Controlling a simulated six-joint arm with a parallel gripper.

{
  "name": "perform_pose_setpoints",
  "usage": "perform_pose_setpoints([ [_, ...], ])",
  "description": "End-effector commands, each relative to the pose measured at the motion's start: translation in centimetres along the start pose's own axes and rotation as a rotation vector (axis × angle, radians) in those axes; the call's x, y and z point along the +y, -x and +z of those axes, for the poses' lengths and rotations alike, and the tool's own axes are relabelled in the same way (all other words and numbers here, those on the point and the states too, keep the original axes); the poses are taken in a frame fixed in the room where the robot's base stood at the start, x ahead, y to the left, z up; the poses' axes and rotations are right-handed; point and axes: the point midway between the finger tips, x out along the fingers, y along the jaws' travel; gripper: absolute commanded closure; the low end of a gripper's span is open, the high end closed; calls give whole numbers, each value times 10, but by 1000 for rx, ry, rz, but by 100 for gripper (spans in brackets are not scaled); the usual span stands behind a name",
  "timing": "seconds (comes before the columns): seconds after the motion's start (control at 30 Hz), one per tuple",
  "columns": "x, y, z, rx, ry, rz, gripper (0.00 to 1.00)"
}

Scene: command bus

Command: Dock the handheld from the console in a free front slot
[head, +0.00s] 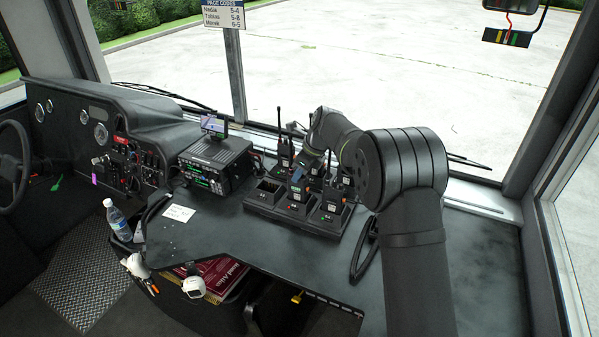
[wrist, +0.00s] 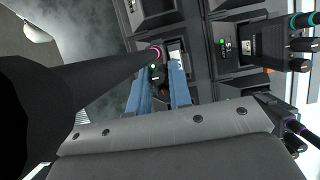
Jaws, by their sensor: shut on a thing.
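The black multi-slot charging dock (head: 290,224) stands on the dashboard and holds several black handhelds with orange labels. The front left slot (head: 264,192) looks empty. My gripper (head: 297,180) is over the front middle of the dock. In the wrist view its blue fingers (wrist: 159,92) are shut on a dark handheld (wrist: 160,74). The handheld's thick black antenna with a pink ring (wrist: 80,92) fills the left of that view. The held handheld is at or just above the front middle slot; I cannot tell how deep it sits. A docked handheld (wrist: 245,45) is beside it.
A radio console (head: 215,165) with a small screen stands left of the dock. A water bottle (head: 117,220) stands at the left edge. The dashboard right of my arm is clear.

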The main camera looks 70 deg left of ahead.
Motion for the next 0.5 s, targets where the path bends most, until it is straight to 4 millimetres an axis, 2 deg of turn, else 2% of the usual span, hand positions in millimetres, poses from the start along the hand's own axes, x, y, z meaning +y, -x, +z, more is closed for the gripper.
perform_pose_setpoints([
  [0.13,1,-5,-4,5,-4,7,100],
  [0.17,1,-5,-4,5,-4,7,80],
  [0.27,1,-4,-4,5,-4,7,60],
  [0.3,1,-4,-4,5,-4,6,56],
  [0.5,1,-4,-3,5,-3,5,56],
])
